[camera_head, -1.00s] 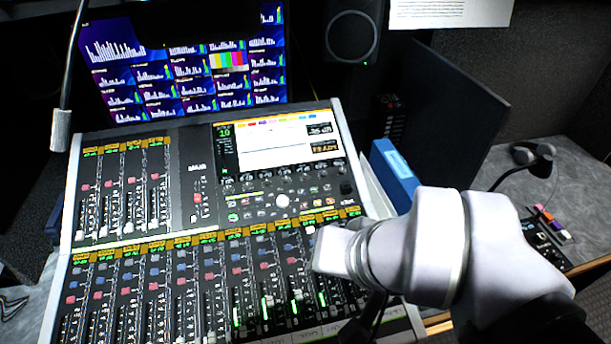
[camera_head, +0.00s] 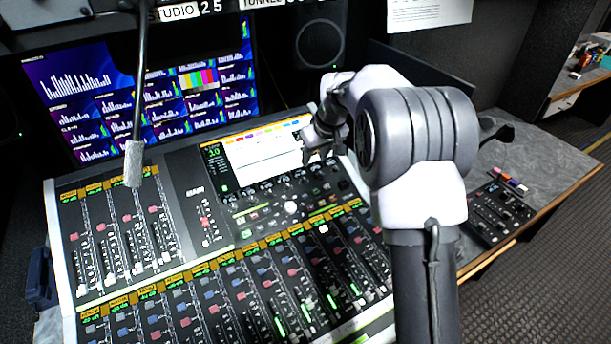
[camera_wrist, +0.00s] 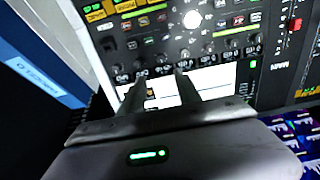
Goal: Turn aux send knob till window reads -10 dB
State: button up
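The mixing console (camera_head: 190,215) carries a lit screen (camera_head: 262,150) with a row of small dark knobs (camera_head: 268,190) below it. In the wrist view the knob row (camera_wrist: 190,62) runs just beyond my fingertips. Which knob is the aux send cannot be told. My gripper (camera_head: 318,150) hangs over the right end of the screen and hides its readout windows there. In the wrist view the two dark fingers of my gripper (camera_wrist: 160,80) stand apart with screen showing between them. They appear empty, close to the knobs; contact cannot be told.
A gooseneck microphone (camera_head: 134,160) hangs in front at left. Monitors (camera_head: 130,100) and a speaker (camera_head: 320,42) stand behind. A blue box (camera_wrist: 40,65) lies beside the console. A small control panel (camera_head: 495,210) lies on the desk at right.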

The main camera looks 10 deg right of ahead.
aim_at(305, 178)
jog(key=b+x, duration=0.3)
jog(key=x, duration=0.9)
jog(key=shift+a+f, duration=0.15)
jog(key=shift+a, duration=0.05)
grip_shut()
